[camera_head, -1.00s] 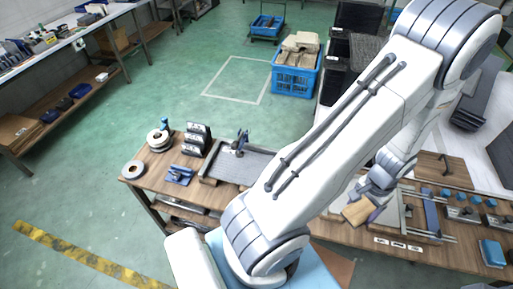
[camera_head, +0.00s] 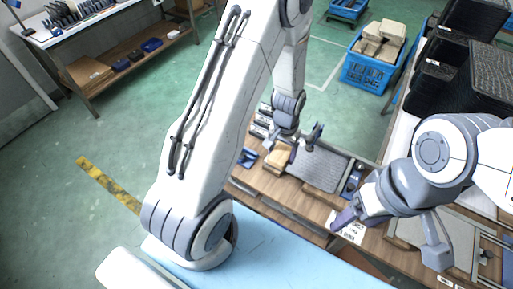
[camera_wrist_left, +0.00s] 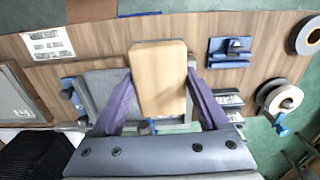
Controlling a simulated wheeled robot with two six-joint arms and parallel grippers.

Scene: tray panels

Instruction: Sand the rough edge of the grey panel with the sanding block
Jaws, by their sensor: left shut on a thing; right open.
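My left gripper (camera_head: 284,147) is shut on the tan sanding block (camera_head: 276,161). In the left wrist view, the block (camera_wrist_left: 158,65) shows between the two purple fingers (camera_wrist_left: 160,95). The grey panel (camera_head: 318,168) lies on the wooden bench, just right of the block in the head view. It is partly hidden by the gripper in the left wrist view (camera_wrist_left: 103,85). Whether the block touches the panel, I cannot tell. My right gripper (camera_head: 392,236) is open and empty at the bench's right part, its fingers spread wide.
A blue holder (camera_wrist_left: 230,52) and tape rolls (camera_wrist_left: 280,100) sit on the bench beside the block. A white label (camera_wrist_left: 47,43) lies on the bench's other side. A blue crate (camera_head: 367,70) with tan pieces stands on the floor behind. Black crates (camera_head: 440,65) stand at the right.

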